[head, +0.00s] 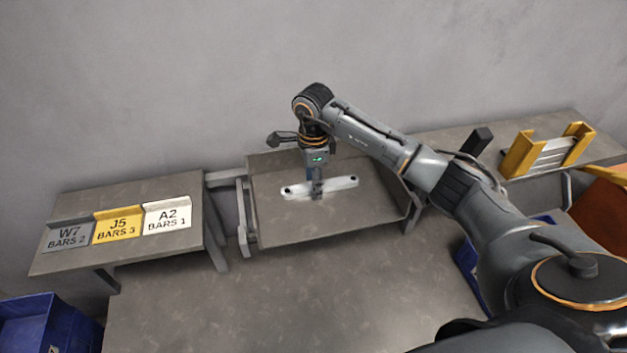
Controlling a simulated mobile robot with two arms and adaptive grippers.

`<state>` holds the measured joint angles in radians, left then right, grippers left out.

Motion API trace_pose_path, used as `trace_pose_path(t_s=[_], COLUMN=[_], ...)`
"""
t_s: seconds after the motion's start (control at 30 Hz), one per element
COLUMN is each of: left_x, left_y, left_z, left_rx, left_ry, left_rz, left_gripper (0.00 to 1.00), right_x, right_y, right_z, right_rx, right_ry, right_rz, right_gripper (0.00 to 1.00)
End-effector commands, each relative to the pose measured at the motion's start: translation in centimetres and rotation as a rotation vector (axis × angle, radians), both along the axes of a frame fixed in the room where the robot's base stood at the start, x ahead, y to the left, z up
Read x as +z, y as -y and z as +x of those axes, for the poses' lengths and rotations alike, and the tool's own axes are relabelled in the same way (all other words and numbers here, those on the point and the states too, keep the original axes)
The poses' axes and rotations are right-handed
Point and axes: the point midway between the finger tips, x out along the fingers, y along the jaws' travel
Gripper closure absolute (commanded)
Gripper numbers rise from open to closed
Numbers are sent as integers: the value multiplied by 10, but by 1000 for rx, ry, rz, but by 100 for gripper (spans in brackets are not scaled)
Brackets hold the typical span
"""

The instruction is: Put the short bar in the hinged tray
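The short bar (339,185) is a pale, flat piece with rounded ends. It lies crosswise over the hinged tray (375,222), a grey tray with a raised back and side walls in the middle of the head view. My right gripper (316,189) points down at the bar's middle, with its fingers closed around it. The fingers hide the middle of the bar. I cannot tell whether the bar touches the tray floor or hangs just above it. My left gripper is not in view.
A side shelf (150,250) at left carries labelled plates W7 (68,236), J5 (117,226) and A2 (167,216). A yellow rack (519,155) with pale bars stands at right. Blue bins (45,322) sit low at left and behind my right arm. The front table (290,300) is clear.

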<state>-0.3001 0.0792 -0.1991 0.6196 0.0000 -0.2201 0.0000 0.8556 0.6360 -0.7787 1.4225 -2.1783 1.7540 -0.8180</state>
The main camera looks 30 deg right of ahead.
Motion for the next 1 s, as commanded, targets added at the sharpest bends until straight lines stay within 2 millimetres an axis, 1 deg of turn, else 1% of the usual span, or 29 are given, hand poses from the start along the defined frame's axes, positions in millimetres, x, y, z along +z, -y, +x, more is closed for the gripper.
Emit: trace_pose_path(t_s=[0.17, 0.23, 0.37, 0.5, 0.7, 0.83, 1.0], left_x=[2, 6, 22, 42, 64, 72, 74], left_y=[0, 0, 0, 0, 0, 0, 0], left_z=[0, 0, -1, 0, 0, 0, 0], left_rx=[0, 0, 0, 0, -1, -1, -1], left_ry=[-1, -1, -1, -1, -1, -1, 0], left_rz=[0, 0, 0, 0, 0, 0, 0], left_gripper=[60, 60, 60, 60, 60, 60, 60], right_x=[2, 9, 32, 64, 102, 116, 122], right_y=[0, 0, 0, 1, 0, 0, 0], right_z=[0, 0, 1, 1, 0, 0, 0], right_rx=[0, 0, 0, 0, 1, 0, 0], right_ry=[0, 2, 3, 3, 2, 1, 0], right_rz=[0, -1, -1, -2, -1, 0, -1], right_gripper=[48, 48, 48, 48, 48, 48, 48])
